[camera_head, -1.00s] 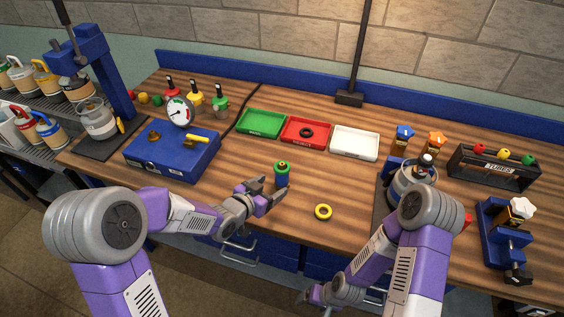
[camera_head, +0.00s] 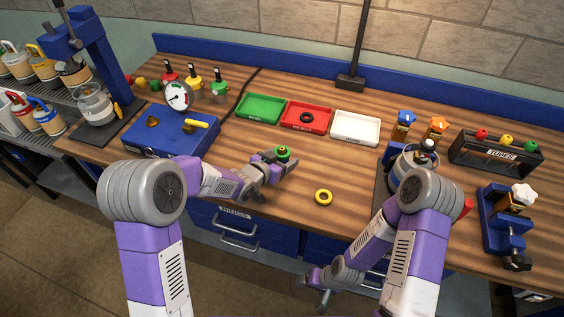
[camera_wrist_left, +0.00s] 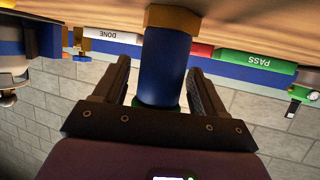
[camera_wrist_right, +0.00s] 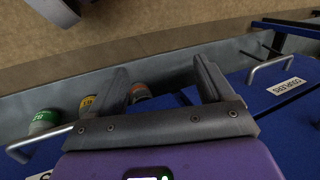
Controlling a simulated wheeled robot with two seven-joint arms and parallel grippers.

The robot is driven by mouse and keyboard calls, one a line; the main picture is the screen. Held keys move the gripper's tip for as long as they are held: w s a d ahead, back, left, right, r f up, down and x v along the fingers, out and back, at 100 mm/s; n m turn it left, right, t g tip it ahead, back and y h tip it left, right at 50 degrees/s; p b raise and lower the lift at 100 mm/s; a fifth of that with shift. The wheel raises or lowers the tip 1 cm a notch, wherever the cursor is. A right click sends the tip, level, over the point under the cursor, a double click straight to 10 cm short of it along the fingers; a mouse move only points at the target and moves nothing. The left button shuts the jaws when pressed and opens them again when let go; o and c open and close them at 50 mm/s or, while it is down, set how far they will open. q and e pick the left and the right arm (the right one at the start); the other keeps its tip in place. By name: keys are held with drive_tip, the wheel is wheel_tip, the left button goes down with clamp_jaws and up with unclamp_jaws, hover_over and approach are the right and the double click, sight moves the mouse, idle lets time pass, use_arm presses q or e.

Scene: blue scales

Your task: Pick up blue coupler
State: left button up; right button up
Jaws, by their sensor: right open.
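The blue coupler (camera_head: 283,153) stands upright on the wooden bench; its green top with a dark centre shows in the head view. My left gripper (camera_head: 281,162) hides most of its body there. In the left wrist view the coupler's blue cylinder (camera_wrist_left: 165,65), with a brass nut at the bench end and a green band, is between the two fingers. Gaps show on both sides, so the left gripper is open around it. My right gripper (camera_head: 320,287) hangs low in front of the bench drawers, open and empty in the right wrist view (camera_wrist_right: 160,66).
A yellow ring (camera_head: 323,197) lies right of the coupler. A blue case (camera_head: 170,138) with a gauge is at left. Green (camera_head: 260,107), red (camera_head: 306,116) and white (camera_head: 355,127) trays are behind. The bench between coupler and trays is clear.

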use_arm(q)
drive_tip(key=c, duration=1.1)
